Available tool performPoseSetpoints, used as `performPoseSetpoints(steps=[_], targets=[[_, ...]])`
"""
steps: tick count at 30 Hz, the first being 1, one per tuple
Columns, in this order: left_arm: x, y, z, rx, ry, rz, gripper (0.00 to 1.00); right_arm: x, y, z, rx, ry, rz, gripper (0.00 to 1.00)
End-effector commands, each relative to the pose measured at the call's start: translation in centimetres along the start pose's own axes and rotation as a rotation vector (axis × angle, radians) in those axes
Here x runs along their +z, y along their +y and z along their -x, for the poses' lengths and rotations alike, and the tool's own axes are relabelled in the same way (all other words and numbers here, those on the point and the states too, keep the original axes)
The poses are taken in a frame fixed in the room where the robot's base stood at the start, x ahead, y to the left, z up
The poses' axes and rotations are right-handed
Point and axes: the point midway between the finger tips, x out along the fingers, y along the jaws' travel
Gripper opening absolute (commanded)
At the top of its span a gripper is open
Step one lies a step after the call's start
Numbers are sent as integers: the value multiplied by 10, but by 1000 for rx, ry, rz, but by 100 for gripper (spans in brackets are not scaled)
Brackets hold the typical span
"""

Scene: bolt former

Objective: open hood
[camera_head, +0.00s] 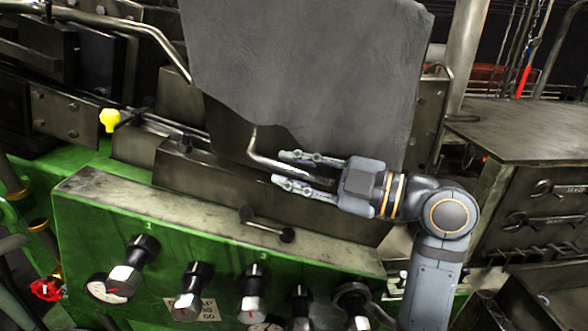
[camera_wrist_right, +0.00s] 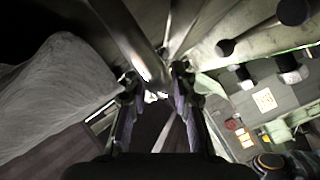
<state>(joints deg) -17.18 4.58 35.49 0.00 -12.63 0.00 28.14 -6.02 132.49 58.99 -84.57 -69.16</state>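The hood (camera_head: 232,139) is a dark metal panel on the green machine, mostly hidden under a draped grey cloth. Its bent metal bar handle (camera_head: 262,160) sticks out at the lower front. My right gripper (camera_head: 281,169) comes in from the right, with its two fingers apart at the handle's lower run. In the right wrist view the handle (camera_wrist_right: 135,45) reaches the gap between the fingertips (camera_wrist_right: 155,78), with space visible beside it. Whether a finger touches the bar cannot be told. My left gripper is not in view.
The grey cloth (camera_head: 310,70) hangs just behind the gripper. Below is a green control panel (camera_head: 120,205) with several black-and-silver knobs and a short black-ended lever (camera_head: 267,225). A yellow knob (camera_head: 109,120) is at left. A metal table (camera_head: 525,128) stands at right.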

Motion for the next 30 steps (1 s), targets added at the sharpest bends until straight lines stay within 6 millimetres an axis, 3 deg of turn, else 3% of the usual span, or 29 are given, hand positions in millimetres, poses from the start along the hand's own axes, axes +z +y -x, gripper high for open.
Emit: performPoseSetpoints(steps=[1, 4, 20, 26, 30], targets=[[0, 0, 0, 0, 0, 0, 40, 0, 0, 0, 0, 0, 0, 14], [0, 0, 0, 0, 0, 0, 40, 0, 0, 0, 0, 0, 0, 0], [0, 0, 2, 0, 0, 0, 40, -2, 5, 2, 0, -1, 2, 0], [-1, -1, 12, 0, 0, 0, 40, -12, 28, 8, 2, -3, 7, 0], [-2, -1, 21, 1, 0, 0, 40, -22, 59, 18, 4, -8, 9, 0]])
